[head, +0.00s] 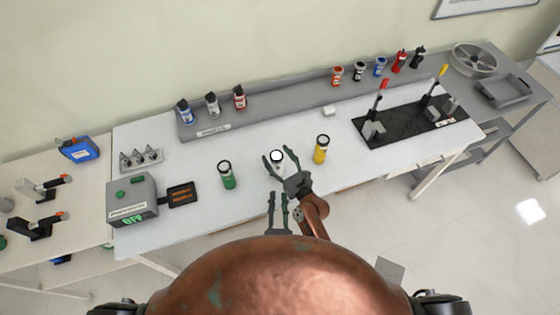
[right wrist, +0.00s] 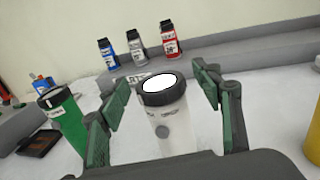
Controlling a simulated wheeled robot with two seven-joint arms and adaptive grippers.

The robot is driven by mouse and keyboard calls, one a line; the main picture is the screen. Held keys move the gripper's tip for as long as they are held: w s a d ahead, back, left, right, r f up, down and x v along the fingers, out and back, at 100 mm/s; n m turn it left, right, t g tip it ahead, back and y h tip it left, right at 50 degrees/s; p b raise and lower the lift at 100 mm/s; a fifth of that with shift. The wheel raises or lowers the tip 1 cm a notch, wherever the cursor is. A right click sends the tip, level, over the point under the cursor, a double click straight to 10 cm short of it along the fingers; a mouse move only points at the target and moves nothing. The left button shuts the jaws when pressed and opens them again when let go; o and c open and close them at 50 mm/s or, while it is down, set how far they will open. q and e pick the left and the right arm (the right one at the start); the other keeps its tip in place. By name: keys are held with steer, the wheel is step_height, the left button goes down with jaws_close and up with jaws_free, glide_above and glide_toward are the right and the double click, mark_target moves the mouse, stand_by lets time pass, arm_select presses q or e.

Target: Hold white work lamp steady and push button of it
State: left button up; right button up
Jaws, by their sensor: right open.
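The white work lamp (head: 278,166) stands upright on the white table, its round top bright white. In the right wrist view the white lamp (right wrist: 172,116) has a black collar and a grey round button (right wrist: 162,131) on its front. My right gripper (head: 280,155) is open, with a finger on each side of the lamp. In the right wrist view, gaps show between the lamp and the fingers of this gripper (right wrist: 160,84). My left gripper (head: 278,198) is just in front of the lamp, below it in the head view, with its fingers apart and nothing between them.
A green lamp (head: 227,176) stands left of the white one, a yellow lamp (head: 321,150) right. A grey control box (head: 131,200) is at the table's left end, a black lever board (head: 408,123) at right. A grey shelf (head: 290,107) with several bottles runs along the back.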

steer(key=c, duration=1.4)
arm_select(q)
jaws_close()
arm_select(e)
steer(key=shift+c, duration=0.5)
stand_by(0.5)
